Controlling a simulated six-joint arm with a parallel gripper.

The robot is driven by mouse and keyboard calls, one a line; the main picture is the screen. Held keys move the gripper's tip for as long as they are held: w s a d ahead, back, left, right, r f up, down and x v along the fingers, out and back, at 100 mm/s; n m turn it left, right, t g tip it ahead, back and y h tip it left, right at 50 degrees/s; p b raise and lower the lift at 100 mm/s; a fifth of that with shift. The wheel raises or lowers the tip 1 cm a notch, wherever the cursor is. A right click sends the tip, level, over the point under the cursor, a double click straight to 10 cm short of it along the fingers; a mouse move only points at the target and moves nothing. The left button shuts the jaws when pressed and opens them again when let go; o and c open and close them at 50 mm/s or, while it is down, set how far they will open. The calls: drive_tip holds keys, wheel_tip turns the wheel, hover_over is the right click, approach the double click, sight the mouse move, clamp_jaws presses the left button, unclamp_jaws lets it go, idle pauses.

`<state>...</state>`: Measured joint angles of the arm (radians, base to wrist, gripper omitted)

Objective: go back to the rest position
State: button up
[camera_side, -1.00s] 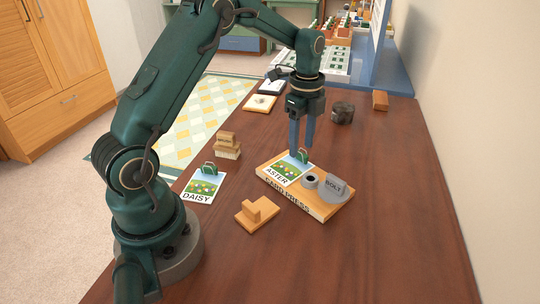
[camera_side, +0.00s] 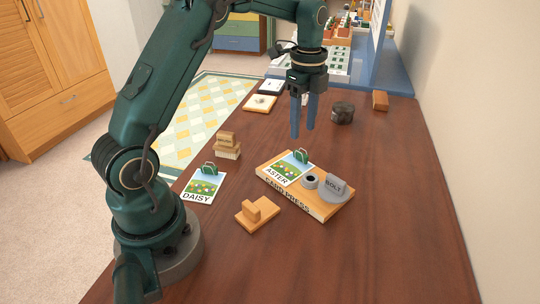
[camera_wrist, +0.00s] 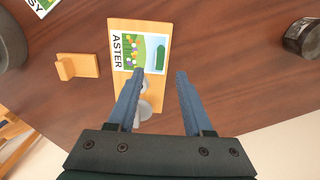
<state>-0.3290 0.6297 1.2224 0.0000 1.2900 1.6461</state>
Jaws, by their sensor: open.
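My gripper (camera_side: 303,132) is open and empty in the air, above and behind the card press (camera_side: 292,204) in the side view. The ASTER card (camera_side: 284,174) lies on the press with a small green clip-like handle (camera_side: 302,156) at its far end. The wrist view shows my two blue fingers apart (camera_wrist: 160,72), with the ASTER card (camera_wrist: 127,52) and the wooden press (camera_wrist: 125,22) below. A grey weight marked BOLT (camera_side: 335,186) and a small grey ring (camera_side: 310,181) stand on the press.
The DAISY card (camera_side: 197,192) and a wooden block with an upright peg (camera_side: 255,213) lie on the table (camera_side: 330,265). Stacked wooden blocks (camera_side: 228,146) stand at left. A dark round tin (camera_side: 342,112) stands behind right. The front right of the table is clear.

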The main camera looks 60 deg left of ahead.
drive_tip(key=shift+w+d+r, duration=0.1)
drive_tip(key=shift+d+r, duration=0.05)
drive_tip(key=shift+r, duration=0.05)
drive_tip(key=s+d+r+n+t, duration=0.2)
drive_tip(key=s+d+r+t, duration=0.2)
drive_tip(key=s+d+r, duration=0.55)
drive_tip(key=s+d+f+n+t, duration=0.1)
drive_tip(key=s+f+n, duration=0.3)
drive_tip(key=s+n, duration=0.4)
drive_tip(key=n, duration=0.5)
drive_tip(key=shift+s+d+t, duration=0.25)
drive_tip(key=shift+s+t, duration=0.05)
drive_tip(key=shift+s, duration=0.1)
